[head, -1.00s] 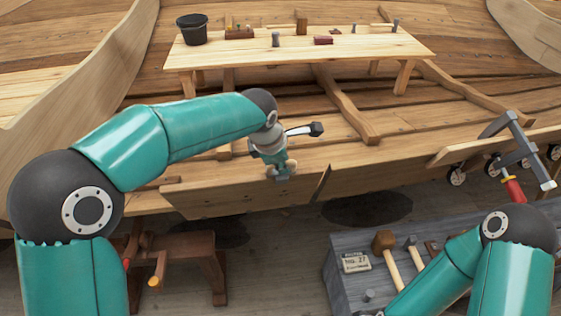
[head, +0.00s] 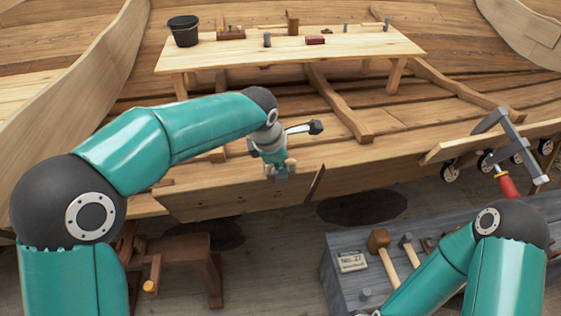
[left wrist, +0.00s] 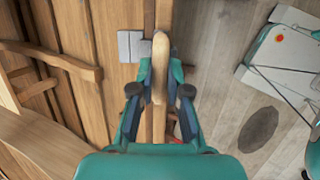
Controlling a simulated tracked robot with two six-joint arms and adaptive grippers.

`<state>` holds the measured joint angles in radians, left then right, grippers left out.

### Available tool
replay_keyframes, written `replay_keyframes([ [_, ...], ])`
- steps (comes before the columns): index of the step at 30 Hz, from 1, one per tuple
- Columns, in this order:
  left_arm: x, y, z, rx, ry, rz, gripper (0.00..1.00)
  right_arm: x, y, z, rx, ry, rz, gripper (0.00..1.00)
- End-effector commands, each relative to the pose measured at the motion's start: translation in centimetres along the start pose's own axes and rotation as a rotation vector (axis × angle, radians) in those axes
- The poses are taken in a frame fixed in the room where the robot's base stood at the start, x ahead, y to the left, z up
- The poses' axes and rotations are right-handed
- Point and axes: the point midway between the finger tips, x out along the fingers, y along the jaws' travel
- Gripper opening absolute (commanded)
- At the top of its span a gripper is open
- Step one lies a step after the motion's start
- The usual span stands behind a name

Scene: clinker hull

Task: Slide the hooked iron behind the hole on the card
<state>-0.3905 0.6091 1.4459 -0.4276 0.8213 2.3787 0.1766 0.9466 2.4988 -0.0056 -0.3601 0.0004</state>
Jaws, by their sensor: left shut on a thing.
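My left gripper (head: 279,164) is at the upper edge of the hull plank (head: 235,197) in the head view. In the left wrist view, its fingers (left wrist: 160,70) are shut on a pale wooden handle (left wrist: 159,55). Grey metal (left wrist: 131,46) shows beside the handle, at the plank edge; I take it for the hooked iron's head, partly hidden. In the head view a grey end (head: 282,178) shows below the fingers. The card (head: 351,262) lies on the grey bench and reads about "No. 27". Holes in the plank are too small to number.
The grey bench (head: 335,288) also holds a mallet (head: 380,245) and a hammer (head: 408,245). A red-handled clamp (head: 506,150) grips the planking at the right. A wooden table (head: 215,60) with a black bucket (head: 184,30) stands inside the hull. A wooden stand (head: 190,250) is at lower left.

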Motion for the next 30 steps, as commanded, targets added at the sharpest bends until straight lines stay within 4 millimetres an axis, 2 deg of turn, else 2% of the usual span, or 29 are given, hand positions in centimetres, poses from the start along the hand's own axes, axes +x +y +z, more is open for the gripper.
replay_keyframes([
  [7, -0.2, 0.0, 0.0, 0.000, 0.000, 0.001, 0.00, 0.1, 0.0, 0.0, 0.000, 0.000, 0.000, 0.40],
  [8, -0.2, 0.0, 0.0, 0.000, 0.000, 0.001, 0.17, 0.1, 0.0, 0.0, 0.000, 0.000, 0.000, 0.40],
  [13, -0.2, 0.1, 0.0, 0.000, 0.000, 0.001, 0.45, 0.1, 0.0, 0.0, 0.000, 0.000, 0.000, 0.40],
  [23, -0.1, -0.1, 0.0, -0.001, 0.003, -0.004, 0.45, -0.1, 0.0, 0.0, 0.000, 0.000, 0.000, 0.40],
  [30, -2.4, 0.9, 0.6, -0.001, 0.000, 0.000, 0.45, -1.6, -0.6, 0.0, 0.000, 0.000, 0.000, 0.40],
])
